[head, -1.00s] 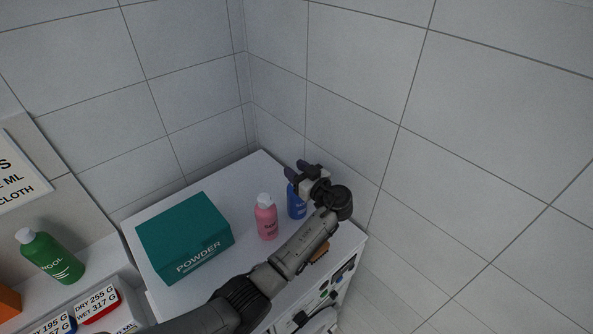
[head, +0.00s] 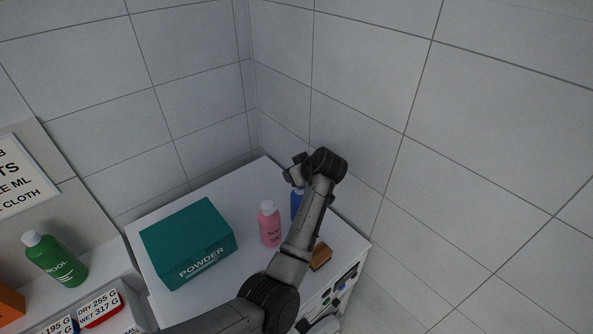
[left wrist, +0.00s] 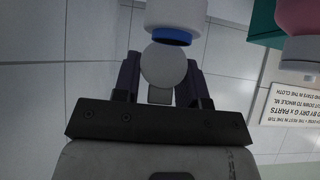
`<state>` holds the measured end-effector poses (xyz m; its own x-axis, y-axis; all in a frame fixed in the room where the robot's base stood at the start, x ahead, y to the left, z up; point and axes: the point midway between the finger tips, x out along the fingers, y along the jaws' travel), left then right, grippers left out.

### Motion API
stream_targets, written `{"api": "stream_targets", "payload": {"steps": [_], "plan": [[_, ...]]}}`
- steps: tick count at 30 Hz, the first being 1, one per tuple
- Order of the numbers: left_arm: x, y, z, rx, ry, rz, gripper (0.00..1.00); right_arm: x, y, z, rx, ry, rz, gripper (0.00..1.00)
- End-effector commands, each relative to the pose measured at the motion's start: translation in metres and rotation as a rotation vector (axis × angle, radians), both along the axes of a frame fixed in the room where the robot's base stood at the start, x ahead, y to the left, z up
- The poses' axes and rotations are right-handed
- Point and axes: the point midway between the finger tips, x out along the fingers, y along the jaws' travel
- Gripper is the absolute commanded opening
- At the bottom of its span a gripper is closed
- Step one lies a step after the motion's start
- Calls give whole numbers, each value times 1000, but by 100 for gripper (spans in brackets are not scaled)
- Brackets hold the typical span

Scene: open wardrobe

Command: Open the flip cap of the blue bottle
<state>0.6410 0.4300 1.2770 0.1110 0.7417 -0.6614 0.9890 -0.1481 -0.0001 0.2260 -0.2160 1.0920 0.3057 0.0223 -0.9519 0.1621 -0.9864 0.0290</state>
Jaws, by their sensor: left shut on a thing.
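The blue bottle (head: 296,206) stands upright on the white cabinet top, partly hidden by my left arm. My left gripper (head: 291,171) is at its top, and the wrist hides most of the cap in the head view. In the left wrist view, the bottle's white cap base (left wrist: 176,14) shows at the top with a blue edge. A round white lid (left wrist: 164,66) sits between the fingers of the left gripper (left wrist: 161,72), turned away from the base. The gripper is shut on this lid. My right gripper is not in view.
A pink bottle (head: 269,226) stands close left of the blue one. A green POWDER box (head: 188,243) is further left. A brown brush-like item (head: 321,257) lies near the right edge. Tiled walls (head: 400,190) rise behind and to the right.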

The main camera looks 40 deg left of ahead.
Motion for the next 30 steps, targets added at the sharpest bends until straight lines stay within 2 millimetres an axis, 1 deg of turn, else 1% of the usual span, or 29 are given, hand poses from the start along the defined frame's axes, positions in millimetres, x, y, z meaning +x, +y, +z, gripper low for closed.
{"api": "stream_targets", "payload": {"steps": [1,9,26,27,30], "plan": [[0,1,3,-26,2,1,15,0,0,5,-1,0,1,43],[1,4,0,-117,17,1,15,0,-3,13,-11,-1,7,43],[1,5,-1,-143,21,1,15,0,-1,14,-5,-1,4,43],[1,5,-1,-143,21,1,40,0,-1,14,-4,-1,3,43],[1,5,-1,-143,21,1,47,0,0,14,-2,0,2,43]]}}
